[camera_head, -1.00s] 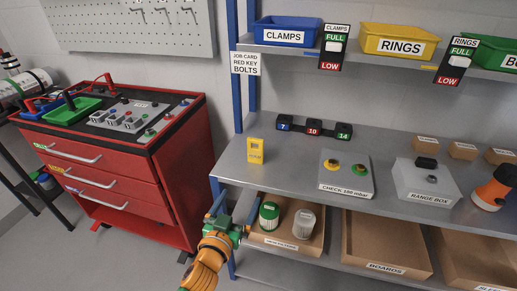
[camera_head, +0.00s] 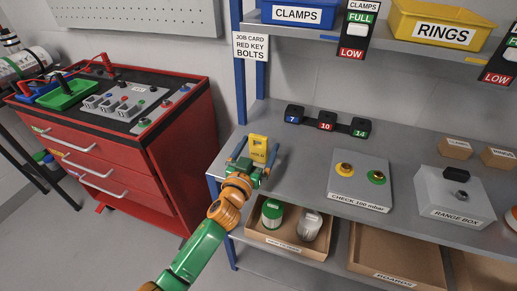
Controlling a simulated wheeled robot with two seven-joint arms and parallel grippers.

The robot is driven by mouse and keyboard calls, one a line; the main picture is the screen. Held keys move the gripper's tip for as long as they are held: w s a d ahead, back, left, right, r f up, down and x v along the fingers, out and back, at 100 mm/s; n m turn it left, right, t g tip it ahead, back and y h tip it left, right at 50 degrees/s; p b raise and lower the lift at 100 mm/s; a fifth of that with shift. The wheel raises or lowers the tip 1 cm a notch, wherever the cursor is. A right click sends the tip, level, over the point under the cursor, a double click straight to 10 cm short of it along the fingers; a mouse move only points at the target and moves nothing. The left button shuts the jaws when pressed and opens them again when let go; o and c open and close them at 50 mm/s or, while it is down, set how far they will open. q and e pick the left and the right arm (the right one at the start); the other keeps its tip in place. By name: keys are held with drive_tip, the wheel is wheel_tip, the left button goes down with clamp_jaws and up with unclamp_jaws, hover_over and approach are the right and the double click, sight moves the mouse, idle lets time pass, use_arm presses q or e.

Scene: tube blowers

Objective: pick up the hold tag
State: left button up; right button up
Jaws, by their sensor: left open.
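The hold tag (camera_head: 258,146) is a small yellow upright card at the left end of the grey bench shelf (camera_head: 305,152). My left gripper (camera_head: 255,155) is open, with one blue finger on each side of the tag as seen from the head. The gripper's green body hides the tag's lower part. I cannot tell whether the fingers touch it. My right gripper is not in view.
Black sockets (camera_head: 326,121) marked 7, 10 and 14 stand behind to the right. The CHECK 100 mbar box (camera_head: 361,182) and RANGE BOX (camera_head: 453,193) are farther right. A blue post (camera_head: 248,85) rises behind the tag. A red cabinet (camera_head: 180,150) stands left.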

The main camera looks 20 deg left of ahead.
sight(257, 139)
use_arm(q)
drive_tip(key=shift+s, duration=0.1)
drive_tip(key=c, duration=1.5)
drive_tip(key=shift+r, duration=0.35)
drive_tip(key=shift+c, duration=0.2)
wheel_tip(257, 139, up, 3)
drive_tip(key=shift+p, duration=0.75)
drive_tip(key=s+r+p, duration=0.5)
drive_tip(key=s+r, duration=0.4)
drive_tip(key=s, duration=0.5)
drive_tip(key=shift+a+r, duration=0.2)
drive_tip(key=shift+a, duration=0.05)
